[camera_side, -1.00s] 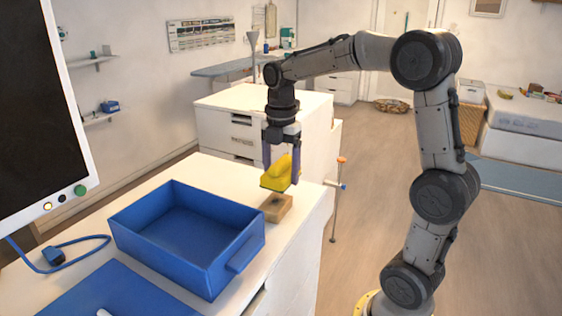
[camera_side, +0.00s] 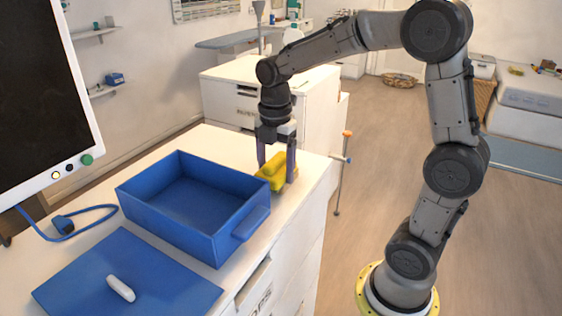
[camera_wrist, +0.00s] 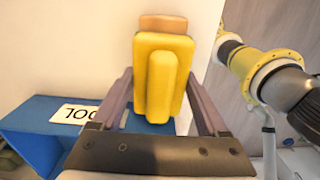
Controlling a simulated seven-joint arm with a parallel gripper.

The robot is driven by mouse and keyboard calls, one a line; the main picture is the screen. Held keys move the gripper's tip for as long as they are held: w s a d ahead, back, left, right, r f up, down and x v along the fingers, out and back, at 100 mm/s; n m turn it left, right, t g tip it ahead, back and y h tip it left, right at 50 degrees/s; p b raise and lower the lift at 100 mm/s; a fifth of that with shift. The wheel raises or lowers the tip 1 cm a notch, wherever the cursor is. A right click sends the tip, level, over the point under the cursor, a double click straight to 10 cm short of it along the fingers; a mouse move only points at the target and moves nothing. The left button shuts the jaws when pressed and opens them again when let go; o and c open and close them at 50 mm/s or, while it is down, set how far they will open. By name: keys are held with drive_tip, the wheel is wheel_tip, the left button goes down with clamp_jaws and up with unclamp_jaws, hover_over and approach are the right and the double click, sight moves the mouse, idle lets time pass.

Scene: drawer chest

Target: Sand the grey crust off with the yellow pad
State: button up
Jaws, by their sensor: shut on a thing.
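The yellow pad (camera_side: 275,170), with a raised ridge along its back, is between the fingers of my gripper (camera_side: 277,173). My gripper is shut on it, low over the right part of the white chest top. In the wrist view the pad (camera_wrist: 163,75) stands between the two fingers, and an end of the wooden block (camera_wrist: 163,23) shows just past it. The side view hides the block behind or under the pad. The grey crust is not visible in either current view. I cannot tell whether the pad touches the block.
An open blue tray (camera_side: 232,246) stands left of my gripper on the white chest top (camera_side: 315,172). In front lies a blue panel (camera_side: 170,290) with a white handle. A screen (camera_side: 45,90) and blue cable are at the left. An orange-topped stand (camera_side: 340,172) is beyond the right edge.

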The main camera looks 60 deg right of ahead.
drive_tip(key=shift+a, duration=0.3)
drive_tip(key=shift+d, duration=2.8)
drive_tip(key=shift+d+r, duration=0.1)
drive_tip(key=shift+d, duration=0.15)
wheel_tip(320, 180, up, 8)
drive_tip(key=shift+a, duration=0.1)
